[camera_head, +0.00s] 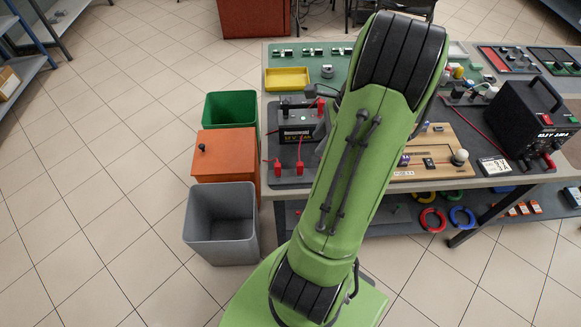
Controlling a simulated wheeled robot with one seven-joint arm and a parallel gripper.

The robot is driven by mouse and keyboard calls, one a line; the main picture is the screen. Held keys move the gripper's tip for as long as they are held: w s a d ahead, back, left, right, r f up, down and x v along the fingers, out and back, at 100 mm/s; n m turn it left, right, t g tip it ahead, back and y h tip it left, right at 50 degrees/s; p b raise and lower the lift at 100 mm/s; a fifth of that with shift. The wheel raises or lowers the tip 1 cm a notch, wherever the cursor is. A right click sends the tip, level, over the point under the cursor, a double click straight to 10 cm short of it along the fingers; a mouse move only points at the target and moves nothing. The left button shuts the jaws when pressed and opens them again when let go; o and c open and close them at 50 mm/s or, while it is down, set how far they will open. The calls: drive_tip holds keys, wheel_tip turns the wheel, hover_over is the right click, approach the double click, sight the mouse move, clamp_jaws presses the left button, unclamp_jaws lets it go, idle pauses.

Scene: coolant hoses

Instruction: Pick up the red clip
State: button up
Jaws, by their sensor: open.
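Two small red clips stand on a dark mat (290,182) at the table's left front corner, the left one (277,168) and the right one (299,167). A thin red lead runs beside them. Just behind is a dark battery (296,131) with another red piece (320,104) at its right end, partly beside my arm. I cannot tell which red piece is the red clip of the task. My green arm rises across the middle and hides part of the table. My gripper cannot be made out; the arm seems to cover it.
A green bin (232,108), an orange cabinet (226,153) and a grey bin (220,220) stand along the table's left side. A yellow tray (287,78) lies farther back. A black power unit (530,115) stands at right. The tiled floor at left is clear.

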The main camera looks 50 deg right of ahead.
sight(300, 173)
drive_tip(key=b+x, duration=0.4)
drive_tip(key=x, duration=1)
drive_tip(key=shift+w+d+b, duration=0.1)
drive_tip(key=shift+d+b, duration=0.1)
drive_tip(key=shift+b, duration=0.1)
drive_tip(key=shift+r, duration=0.1)
clamp_jaws()
